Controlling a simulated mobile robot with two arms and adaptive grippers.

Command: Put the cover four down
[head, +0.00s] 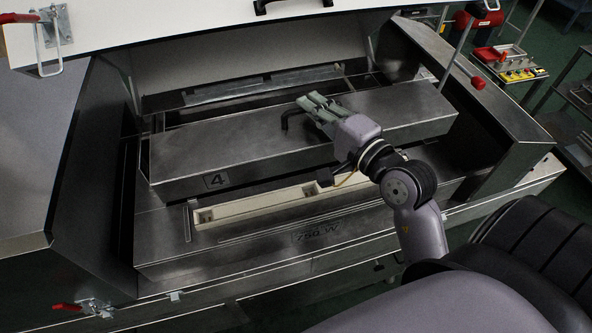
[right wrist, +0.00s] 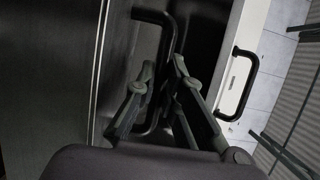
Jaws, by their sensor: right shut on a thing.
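Cover four is a long grey metal box-shaped lid (head: 235,145) with a black "4" on its front face. It lies across the dryer's opening, its right end farther back than its left. A pale, cream-lined channel (head: 265,204) shows bare along its front side. My right gripper (head: 306,102) is over the middle of the cover, shut on its black bar handle (head: 286,121). In the right wrist view the handle (right wrist: 150,16) runs between the fingers (right wrist: 164,68). Whether the cover hangs just above the frame or touches it, I cannot tell. My left gripper is out of view.
The raised white hood (head: 180,30) with a black handle stands behind the opening. Dark metal side walls (head: 88,150) flank it. A front ledge marked "750 W" (head: 316,233) lies nearer me.

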